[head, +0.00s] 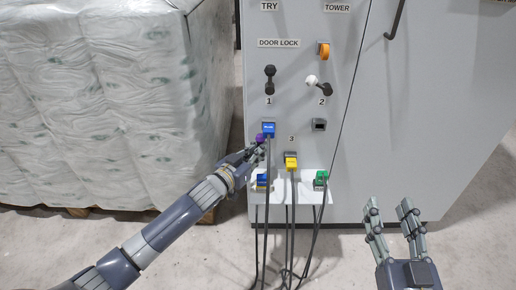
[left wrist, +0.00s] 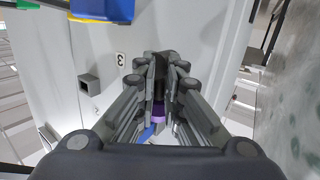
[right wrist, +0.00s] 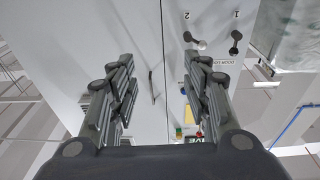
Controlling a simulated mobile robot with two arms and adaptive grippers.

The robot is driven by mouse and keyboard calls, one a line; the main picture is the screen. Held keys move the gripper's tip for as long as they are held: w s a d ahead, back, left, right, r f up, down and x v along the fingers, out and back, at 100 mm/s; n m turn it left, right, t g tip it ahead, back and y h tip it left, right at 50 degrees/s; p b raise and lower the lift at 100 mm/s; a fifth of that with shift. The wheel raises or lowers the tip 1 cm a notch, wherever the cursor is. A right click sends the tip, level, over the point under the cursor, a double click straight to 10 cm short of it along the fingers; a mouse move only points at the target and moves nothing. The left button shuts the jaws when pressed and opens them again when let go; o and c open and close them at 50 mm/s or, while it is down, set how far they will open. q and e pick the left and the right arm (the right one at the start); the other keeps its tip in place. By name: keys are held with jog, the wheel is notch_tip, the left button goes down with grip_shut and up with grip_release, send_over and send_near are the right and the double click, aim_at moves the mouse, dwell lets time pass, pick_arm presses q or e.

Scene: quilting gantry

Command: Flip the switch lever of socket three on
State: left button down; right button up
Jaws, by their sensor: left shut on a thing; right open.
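A purple knob (head: 260,139) sits just under the blue plug (head: 268,130) of socket one, left of the label 3 (head: 291,138). My left gripper (head: 256,148) is shut on it. In the left wrist view the purple knob (left wrist: 160,113) shows between the fingers, which hide much of it and what it is attached to. A yellow plug (head: 291,161) is below the label 3. Lever one (head: 270,71) has a black knob and points up; lever two (head: 312,80) has a white knob and tilts up-left. My right gripper (head: 390,210) is open and empty.
An orange knob (head: 324,50) and an empty square socket (head: 319,125) are on the cabinet (head: 420,120). A blue plug (head: 263,180) and a green plug (head: 321,178) sit on a low holder. Cables hang down. A wrapped pallet load (head: 110,100) stands at the left.

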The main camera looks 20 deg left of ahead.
pick_arm(q)
jog(key=shift+w+r+m+p, duration=0.15)
jog(key=shift+r+m+p, duration=0.25)
jog(key=shift+r+p, duration=0.45)
pick_arm(e)
notch_tip(320, 180, down, 10)
jog(key=s+d+g+h, duration=0.2)
jog(key=g, duration=0.3)
jog(key=shift+s+f+g, duration=0.15)
jog(key=shift+g, duration=0.25)
pick_arm(q)
jog(key=shift+f, duration=0.15)
jog(key=c, duration=1.8)
grip_release()
jog(key=shift+o, duration=0.4)
jog(key=shift+f, duration=0.2)
jog(key=v, duration=1.2)
jog(key=shift+r, duration=0.3)
